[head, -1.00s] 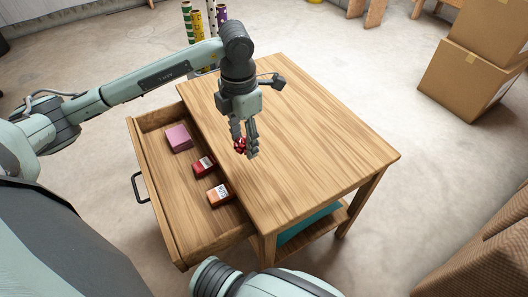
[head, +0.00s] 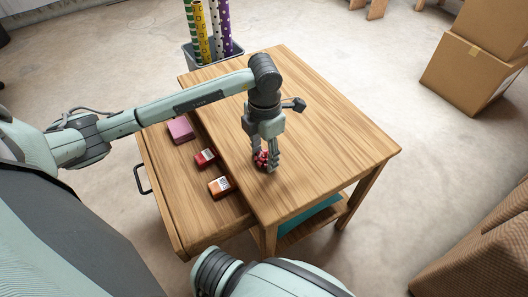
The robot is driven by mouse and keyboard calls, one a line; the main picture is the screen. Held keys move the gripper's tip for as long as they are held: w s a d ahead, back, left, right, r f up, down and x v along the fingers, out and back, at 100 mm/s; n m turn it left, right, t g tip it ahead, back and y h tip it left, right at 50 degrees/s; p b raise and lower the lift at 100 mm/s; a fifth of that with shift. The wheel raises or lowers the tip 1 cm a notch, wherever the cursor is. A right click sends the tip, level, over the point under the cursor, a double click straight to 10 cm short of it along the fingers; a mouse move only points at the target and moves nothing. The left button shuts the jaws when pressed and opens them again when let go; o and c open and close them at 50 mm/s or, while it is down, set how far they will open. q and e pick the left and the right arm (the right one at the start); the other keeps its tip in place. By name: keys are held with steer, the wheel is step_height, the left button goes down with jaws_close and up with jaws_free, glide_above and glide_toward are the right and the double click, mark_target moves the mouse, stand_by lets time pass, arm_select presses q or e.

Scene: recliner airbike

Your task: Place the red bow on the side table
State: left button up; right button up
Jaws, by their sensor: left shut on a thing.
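The red bow (head: 260,158) is between the fingers of my left gripper (head: 266,164), which is shut on it. The fingers partly hide the bow. The gripper points down over the wooden top of the side table (head: 325,145), near its middle left part. The bow is at or just above the tabletop; I cannot tell whether it touches. My right arm shows at the bottom edge, but its gripper is out of the picture.
The table's drawer (head: 160,205) is pulled open on the left, with a pink box (head: 181,131), a red box (head: 205,157) and an orange box (head: 220,187) inside. A bin of wrapping rolls (head: 204,45) stands behind the table. Cardboard boxes (head: 460,75) stand at right. The tabletop's right side is bare.

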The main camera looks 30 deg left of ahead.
mark_target(264, 154)
arm_select(q)
steer(key=o, duration=0.7)
steer(key=shift+o, duration=0.2)
step_height(264, 154, up, 12)
steer(key=shift+r, duration=0.1)
